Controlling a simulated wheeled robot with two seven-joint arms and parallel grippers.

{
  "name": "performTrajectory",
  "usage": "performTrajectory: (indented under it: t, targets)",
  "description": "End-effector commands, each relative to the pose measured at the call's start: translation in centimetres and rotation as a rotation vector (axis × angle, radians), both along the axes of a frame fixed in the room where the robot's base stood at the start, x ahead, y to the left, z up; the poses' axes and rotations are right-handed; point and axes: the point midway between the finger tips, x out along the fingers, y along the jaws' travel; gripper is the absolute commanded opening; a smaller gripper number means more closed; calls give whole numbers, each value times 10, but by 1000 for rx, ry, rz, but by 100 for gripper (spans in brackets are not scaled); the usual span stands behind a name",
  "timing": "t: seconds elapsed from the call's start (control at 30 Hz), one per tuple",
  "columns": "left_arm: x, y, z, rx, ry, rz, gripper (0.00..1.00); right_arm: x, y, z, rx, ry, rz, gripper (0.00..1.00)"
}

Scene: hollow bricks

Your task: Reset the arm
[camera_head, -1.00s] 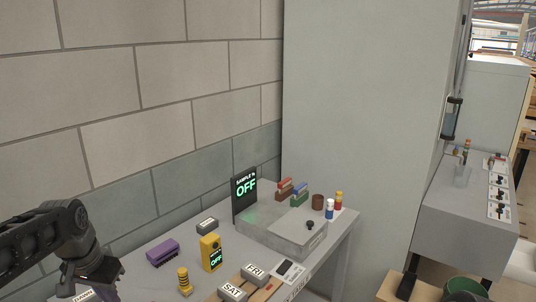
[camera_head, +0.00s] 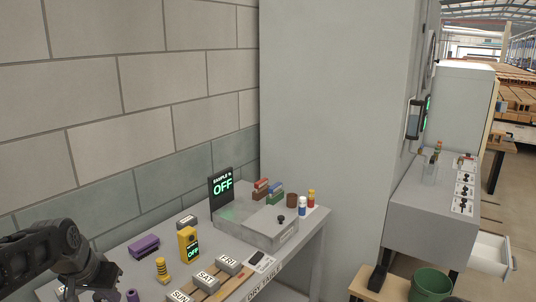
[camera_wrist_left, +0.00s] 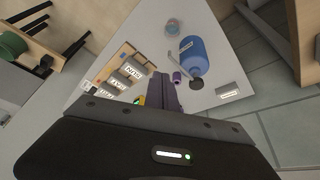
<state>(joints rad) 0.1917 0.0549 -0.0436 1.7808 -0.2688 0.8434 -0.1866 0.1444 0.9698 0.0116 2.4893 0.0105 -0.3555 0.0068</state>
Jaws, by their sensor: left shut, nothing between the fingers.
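My left arm comes in at the lower left of the head view. Its gripper (camera_head: 95,278) points down over the near left part of the grey table (camera_head: 140,228), and its fingertips are not clear there. In the left wrist view the gripper (camera_wrist_left: 162,84) is shut and empty, its dark fingers together above the table. My right gripper is in neither view.
The table holds a purple block (camera_head: 145,246), a yellow OFF device (camera_head: 188,244), a yellow ringed post (camera_head: 162,270), day-marked blocks (camera_head: 228,265) and a clear-lidded box (camera_head: 262,232). A blue bottle (camera_wrist_left: 194,57) shows in the wrist view. A green bucket (camera_head: 430,284) stands at right.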

Motion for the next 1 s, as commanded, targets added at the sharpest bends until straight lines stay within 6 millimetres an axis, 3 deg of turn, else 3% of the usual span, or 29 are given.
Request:
performTrajectory:
  t: [0.17, 0.27, 0.37, 0.47, 0.57, 0.7, 0.83, 0.9, 1.0]
  targets:
    - [24, -27, -34, -53, -83, 23, 0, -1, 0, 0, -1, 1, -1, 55]
    - [34, -51, -68, -98, -114, 35, 0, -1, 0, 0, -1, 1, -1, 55]
    - [36, -83, -115, -153, -126, 52, 0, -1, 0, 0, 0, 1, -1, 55]
    - [21, -125, -177, -219, -108, 78, 0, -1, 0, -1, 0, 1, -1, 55]
    - [-13, -168, -241, -278, -62, 110, 0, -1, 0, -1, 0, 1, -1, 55]
    - [-85, -219, -314, -332, 45, 145, 0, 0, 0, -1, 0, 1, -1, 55]
    - [-163, -254, -359, -354, 180, 147, 0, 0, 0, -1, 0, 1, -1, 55]
    - [-199, -267, -373, -359, 254, 136, 0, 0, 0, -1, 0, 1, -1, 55]
    - [-237, -280, -385, -364, 339, 117, 0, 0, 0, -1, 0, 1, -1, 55]
